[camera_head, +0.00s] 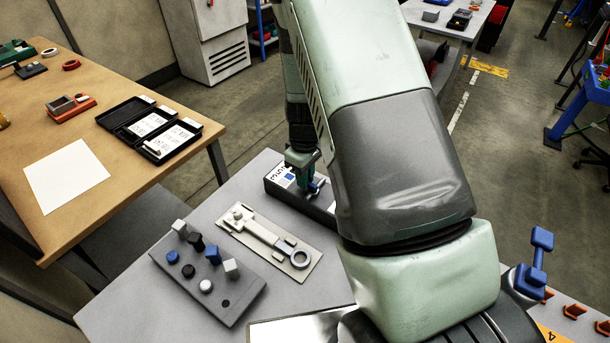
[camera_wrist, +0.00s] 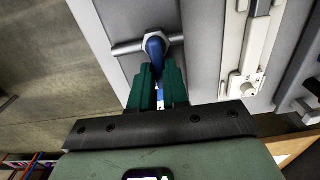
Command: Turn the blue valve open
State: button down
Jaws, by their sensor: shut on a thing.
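The blue valve (camera_wrist: 155,47) is a slim blue handle on a metal hex fitting with a grey pipe stub on each side. It shows in the wrist view at top centre. My gripper (camera_wrist: 158,75) has its two green fingers closed on the handle, one on each side. In the head view my gripper (camera_head: 303,160) points down at a grey box (camera_head: 328,202) with a white label, and a bit of blue shows beside the fingers. My arm hides part of the box. The handle's exact angle is hard to tell.
On the same grey table lie a pale plate with a wrench-like part (camera_head: 262,238) and a dark board (camera_head: 237,300) with several blue, black and white pegs. A wooden table (camera_head: 110,98) with a black case (camera_head: 150,128) stands at left. Bare tabletop lies around the board.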

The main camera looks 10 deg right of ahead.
jog(key=m, duration=0.3)
jog(key=d+m, duration=0.1)
jog(key=shift+w+m, duration=0.25)
jog(key=shift+m, duration=0.15)
jog(key=m, duration=0.2)
jog(key=d+m, duration=0.1)
jog(key=m, duration=0.1)
jog(key=shift+m, duration=0.3)
jog(key=m, duration=0.2)
jog(key=d+m, duration=0.1)
jog(key=m, duration=0.1)
jog(key=shift+s, duration=0.1)
jog(key=shift+s+d+m, duration=0.1)
jog(key=shift+d+m, duration=0.05)
jog(key=shift+m, duration=0.9)
jog(key=shift+s+d+m, duration=0.1)
jog(key=shift+m, duration=0.95)
jog(key=c, duration=1.1)
grip_release()
